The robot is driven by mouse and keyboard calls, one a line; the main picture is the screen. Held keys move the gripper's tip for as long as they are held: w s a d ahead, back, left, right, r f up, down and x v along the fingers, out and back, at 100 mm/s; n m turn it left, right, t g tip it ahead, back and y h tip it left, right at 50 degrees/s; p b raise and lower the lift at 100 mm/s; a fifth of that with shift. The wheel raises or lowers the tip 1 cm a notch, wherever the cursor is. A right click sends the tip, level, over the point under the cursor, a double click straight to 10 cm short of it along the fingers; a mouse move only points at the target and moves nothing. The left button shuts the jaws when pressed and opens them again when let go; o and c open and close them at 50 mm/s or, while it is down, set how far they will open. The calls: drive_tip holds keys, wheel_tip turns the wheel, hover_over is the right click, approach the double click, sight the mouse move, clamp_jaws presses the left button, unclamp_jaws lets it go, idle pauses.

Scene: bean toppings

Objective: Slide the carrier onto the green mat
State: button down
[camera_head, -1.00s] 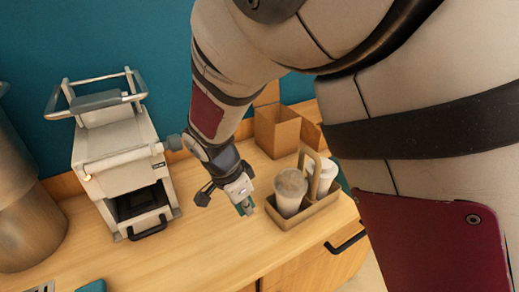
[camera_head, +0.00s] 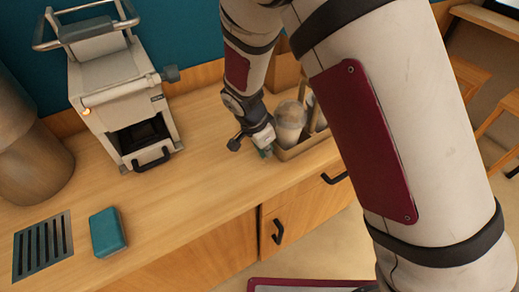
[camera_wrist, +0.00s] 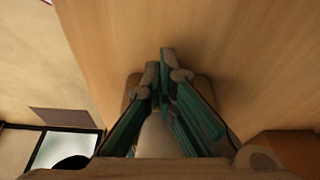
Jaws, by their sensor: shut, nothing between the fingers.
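The carrier (camera_head: 304,147) is a low tan tray on the wooden counter, partly hidden by my arm in the head view. A lidded cup (camera_head: 289,127) stands in its left part, and part of its handle and another cup show behind my arm. My gripper (camera_head: 267,153) is shut and empty at the carrier's left end; I cannot tell if it touches. In the wrist view the closed fingers (camera_wrist: 166,60) point over bare counter, with brown and pale shapes partly hidden behind them. The green mat is not visible now, likely behind my arm.
A white machine (camera_head: 125,95) with a dark opening stands at the back left. A teal block (camera_head: 108,232) and a dark vent grille (camera_head: 42,245) are at the front left. The counter between machine and carrier is clear. The counter's front edge lies close to the carrier.

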drive_tip(key=shift+d, duration=0.1)
drive_tip(key=w+d+b, duration=0.2)
drive_tip(key=w+d, duration=0.4)
drive_tip(key=d, duration=0.1)
drive_tip(key=w+d+b, duration=0.3)
drive_tip(key=w+d, duration=0.3)
drive_tip(key=d, duration=0.2)
drive_tip(key=w+d+b, duration=0.3)
drive_tip(key=w+d, duration=0.3)
drive_tip(key=d, duration=0.2)
drive_tip(key=shift+w+f, duration=0.1)
drive_tip(key=shift+w, duration=0.15)
drive_tip(key=shift+w+d+b, duration=0.3)
drive_tip(key=shift+d, duration=0.25)
